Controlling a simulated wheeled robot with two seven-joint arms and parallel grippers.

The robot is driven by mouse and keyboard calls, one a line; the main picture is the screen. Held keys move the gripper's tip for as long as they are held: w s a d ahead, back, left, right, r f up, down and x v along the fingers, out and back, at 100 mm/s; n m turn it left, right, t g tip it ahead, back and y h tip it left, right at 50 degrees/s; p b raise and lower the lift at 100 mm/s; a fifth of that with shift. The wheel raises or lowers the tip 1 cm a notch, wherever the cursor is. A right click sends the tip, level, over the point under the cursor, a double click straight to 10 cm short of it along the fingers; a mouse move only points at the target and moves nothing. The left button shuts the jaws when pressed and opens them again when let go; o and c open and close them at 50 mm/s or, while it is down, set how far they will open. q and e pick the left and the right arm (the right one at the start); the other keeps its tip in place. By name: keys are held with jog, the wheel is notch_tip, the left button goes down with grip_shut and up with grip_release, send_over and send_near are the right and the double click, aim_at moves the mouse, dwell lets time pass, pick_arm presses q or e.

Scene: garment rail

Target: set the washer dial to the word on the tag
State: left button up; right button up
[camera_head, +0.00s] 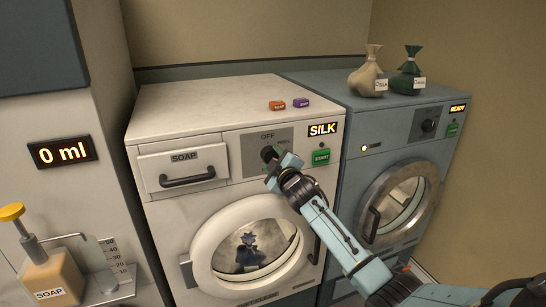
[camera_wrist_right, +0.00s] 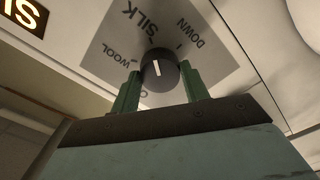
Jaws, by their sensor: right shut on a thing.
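The white washer (camera_head: 205,112) has a black dial (camera_head: 266,153) on a grey panel, mostly hidden by my gripper in the head view. The display (camera_head: 322,129) reads SILK. My right gripper (camera_head: 274,158) is shut on the dial, its green fingers (camera_wrist_right: 158,84) either side of the knob (camera_wrist_right: 160,74) in the wrist view. The panel words WOOL, SILK and DOWN show around it, upside down; the knob has a white line. A beige bag (camera_head: 366,78) and a green bag (camera_head: 406,80) bear small white tags, too small to read surely. My left gripper is out of view.
An orange block (camera_head: 277,105) and a purple block (camera_head: 301,102) lie on the washer top. A green START button (camera_head: 321,157) is right of the dial. A blue dryer (camera_head: 405,130) reading READY stands at right. A soap pump (camera_head: 50,270) is at left.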

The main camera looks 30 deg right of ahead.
jog(key=m+p, duration=0.2)
jog(key=m, duration=0.4)
jog(key=shift+p, duration=0.3)
jog(key=shift+m+p, duration=0.85)
jog(key=shift+m, duration=1.55)
jog(key=o, duration=1)
jog(key=shift+s, duration=0.15)
jog(key=v, duration=1.3)
